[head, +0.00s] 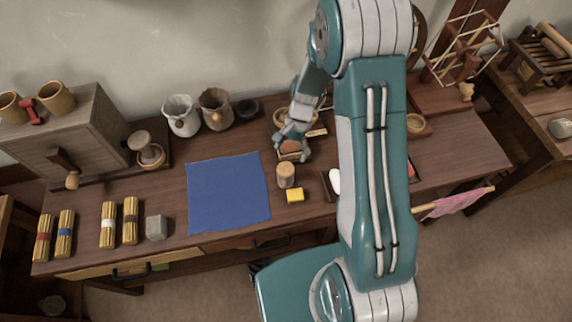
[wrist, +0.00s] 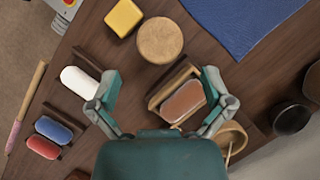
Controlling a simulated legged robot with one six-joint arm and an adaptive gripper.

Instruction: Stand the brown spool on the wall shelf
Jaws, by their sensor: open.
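The brown spool, a rounded brown piece (wrist: 183,102), lies in a small wooden holder (wrist: 160,94) on the table. It also shows in the head view (head: 291,146), partly covered by my gripper. My gripper (wrist: 161,76) is open and empty, with its fingers on either side of the brown spool, which sits closer to the right finger. The height of the fingertips above it is hard to judge. I cannot make out a wall shelf in either view.
Near the spool stand a cork-topped jar (head: 286,176) and a yellow block (head: 295,195). White (wrist: 79,82), blue (wrist: 53,130) and red (wrist: 42,147) rounded pieces lie to the left in the wrist view. A blue cloth (head: 228,192) lies flat. Pots (head: 181,116) stand by the wall.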

